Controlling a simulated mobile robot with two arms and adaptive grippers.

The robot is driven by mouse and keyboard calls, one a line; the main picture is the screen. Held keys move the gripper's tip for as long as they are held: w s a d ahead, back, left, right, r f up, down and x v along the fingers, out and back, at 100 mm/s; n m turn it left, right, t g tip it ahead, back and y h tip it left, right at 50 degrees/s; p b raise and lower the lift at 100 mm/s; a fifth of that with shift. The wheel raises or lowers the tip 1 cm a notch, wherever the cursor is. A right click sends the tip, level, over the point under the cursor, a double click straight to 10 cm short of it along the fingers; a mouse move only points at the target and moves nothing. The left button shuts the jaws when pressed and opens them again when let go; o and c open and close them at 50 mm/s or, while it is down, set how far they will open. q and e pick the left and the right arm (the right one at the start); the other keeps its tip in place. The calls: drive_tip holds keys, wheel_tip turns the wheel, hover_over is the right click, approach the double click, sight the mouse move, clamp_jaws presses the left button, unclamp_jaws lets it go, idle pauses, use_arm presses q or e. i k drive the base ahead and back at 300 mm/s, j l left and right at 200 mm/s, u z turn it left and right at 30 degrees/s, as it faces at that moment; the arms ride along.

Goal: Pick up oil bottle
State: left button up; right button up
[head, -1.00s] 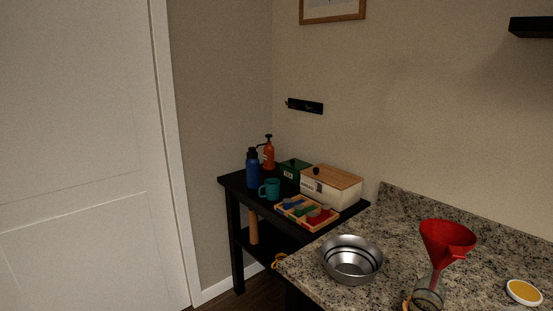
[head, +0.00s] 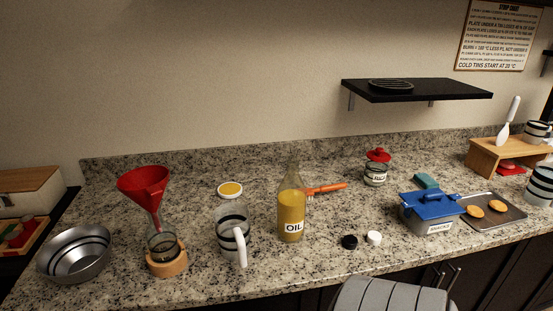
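The oil bottle (head: 291,213) stands upright near the middle of the granite counter in the head view. It is clear, filled with yellow oil, and has a white label reading OIL. Its narrow neck points up and shows no cap. Neither of my grippers shows in this view.
A striped mug (head: 232,234) stands close left of the bottle, and an orange-handled tool (head: 326,188) lies behind it. Black (head: 349,242) and white (head: 374,238) caps lie to its right. A red funnel (head: 144,186) and metal bowl (head: 76,254) are further left. A chair (head: 390,294) stands in front.

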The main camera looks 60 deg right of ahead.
sight(291, 195)
drive_tip(key=z, duration=2)
